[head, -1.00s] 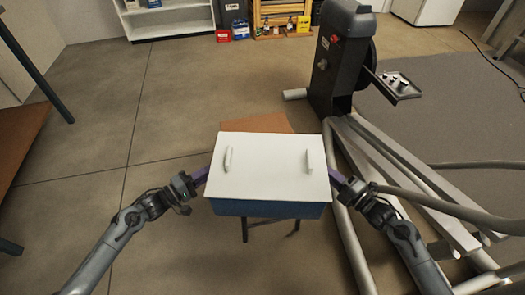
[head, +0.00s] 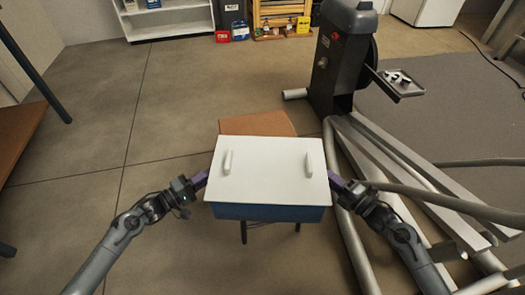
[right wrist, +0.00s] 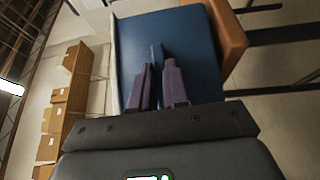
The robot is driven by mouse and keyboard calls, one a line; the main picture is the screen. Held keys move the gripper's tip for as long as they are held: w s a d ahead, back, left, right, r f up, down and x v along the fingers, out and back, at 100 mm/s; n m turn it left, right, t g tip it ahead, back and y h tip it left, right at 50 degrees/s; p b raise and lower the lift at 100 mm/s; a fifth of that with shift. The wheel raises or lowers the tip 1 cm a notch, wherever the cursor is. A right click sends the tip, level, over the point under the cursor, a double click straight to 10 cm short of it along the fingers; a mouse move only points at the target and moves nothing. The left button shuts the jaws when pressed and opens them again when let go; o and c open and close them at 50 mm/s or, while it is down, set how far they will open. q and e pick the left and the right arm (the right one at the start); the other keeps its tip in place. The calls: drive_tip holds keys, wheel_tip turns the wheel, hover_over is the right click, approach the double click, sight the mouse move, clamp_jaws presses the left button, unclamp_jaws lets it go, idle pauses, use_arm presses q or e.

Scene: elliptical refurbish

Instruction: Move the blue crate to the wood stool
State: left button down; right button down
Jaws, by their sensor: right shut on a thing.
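The blue crate (head: 268,212) has a white lid (head: 268,170) with two white handles on top. In the head view it is over the near part of the wood stool (head: 256,124), whose brown top shows behind it and whose dark legs show below. I cannot tell whether it touches the stool. My right gripper (head: 336,184) is shut on a thin blue part of the crate's right side, as the right wrist view (right wrist: 157,80) shows. My left gripper (head: 203,180) is at the crate's left side, its fingertips hidden. The stool also shows beside the crate in the right wrist view (right wrist: 229,38).
A grey elliptical machine (head: 340,60) with long metal rails stands close on the right, beside my right arm. A parts tray (head: 402,86) is attached to it. A brown table (head: 18,140) is at the left edge. Floor between is clear.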

use_arm(q)
drive_tip(key=shift+a+f+b, duration=0.15)
drive_tip(key=shift+f+b, duration=0.3)
drive_tip(key=shift+f, duration=0.1)
use_arm(e)
drive_tip(key=shift+d+f, duration=0.1)
drive_tip(key=shift+f, duration=0.45)
use_arm(q)
drive_tip(key=c, duration=1.4)
unclamp_jaws()
use_arm(e)
drive_tip(key=c, duration=1.4)
unclamp_jaws()
drive_tip(key=shift+r, duration=0.1)
use_arm(q)
drive_tip(key=shift+o, duration=1.4)
drive_tip(key=shift+w+r, duration=0.1)
use_arm(e)
drive_tip(key=shift+o, duration=1.4)
drive_tip(key=shift+w, duration=0.1)
use_arm(q)
drive_tip(key=v, duration=1.1)
drive_tip(key=shift+s+a, duration=0.25)
drive_tip(key=shift+s, duration=0.1)
use_arm(e)
drive_tip(key=v, duration=1.2)
